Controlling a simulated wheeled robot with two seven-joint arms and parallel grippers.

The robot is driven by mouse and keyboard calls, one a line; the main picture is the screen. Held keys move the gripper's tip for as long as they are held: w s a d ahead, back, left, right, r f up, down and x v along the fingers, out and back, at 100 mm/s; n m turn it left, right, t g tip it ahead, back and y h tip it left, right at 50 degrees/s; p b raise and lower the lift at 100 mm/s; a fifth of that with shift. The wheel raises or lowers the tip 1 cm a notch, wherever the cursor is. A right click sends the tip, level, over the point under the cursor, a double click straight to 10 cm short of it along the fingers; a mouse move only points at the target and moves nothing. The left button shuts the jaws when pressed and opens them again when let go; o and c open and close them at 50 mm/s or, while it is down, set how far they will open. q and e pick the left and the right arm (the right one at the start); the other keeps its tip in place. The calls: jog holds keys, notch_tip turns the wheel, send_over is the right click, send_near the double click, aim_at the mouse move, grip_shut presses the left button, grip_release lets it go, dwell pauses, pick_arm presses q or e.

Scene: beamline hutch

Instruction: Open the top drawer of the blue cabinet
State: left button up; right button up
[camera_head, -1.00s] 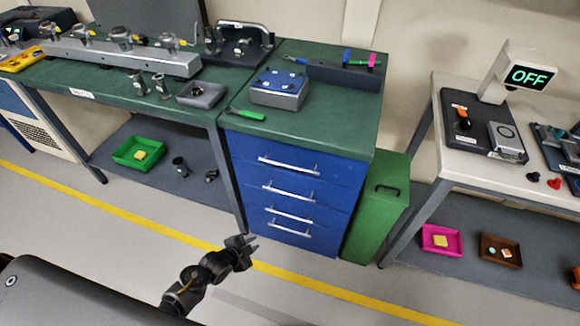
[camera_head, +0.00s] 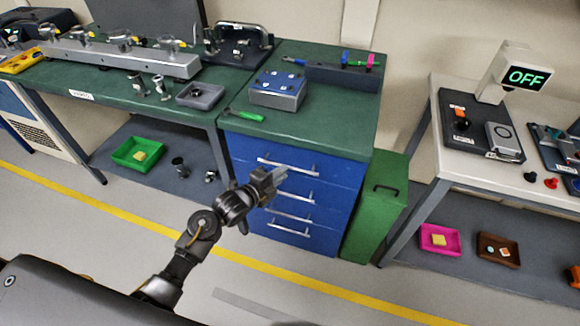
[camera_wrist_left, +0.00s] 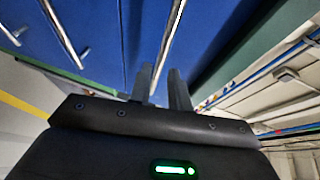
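The blue cabinet (camera_head: 335,195) stands under a green top, its drawers looking closed. The top drawer's silver handle (camera_head: 300,168) runs across the upper front; in the wrist view a handle (camera_wrist_left: 171,45) extends away between the finger directions. My left gripper (camera_head: 281,174) is in front of the upper drawers, overlapping the top handle's lower side and hiding part of the second handle (camera_head: 299,195). In the wrist view the left gripper's two fingers (camera_wrist_left: 162,84) are apart, with blue front between them. I cannot tell whether they touch the handle. My right gripper is not in view.
A green box (camera_head: 375,210) stands right of the cabinet. A grey-blue block (camera_head: 277,92) and a green-handled tool (camera_head: 244,115) lie on top. A white table (camera_head: 460,160) is farther right. The workbench leg (camera_head: 222,165) stands left. The floor in front is clear.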

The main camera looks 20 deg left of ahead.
aim_at(290, 167)
pick_arm(q)
jog(key=x, duration=0.5)
jog(key=shift+s, duration=0.1)
jog(key=shift+a, duration=0.1)
grip_shut()
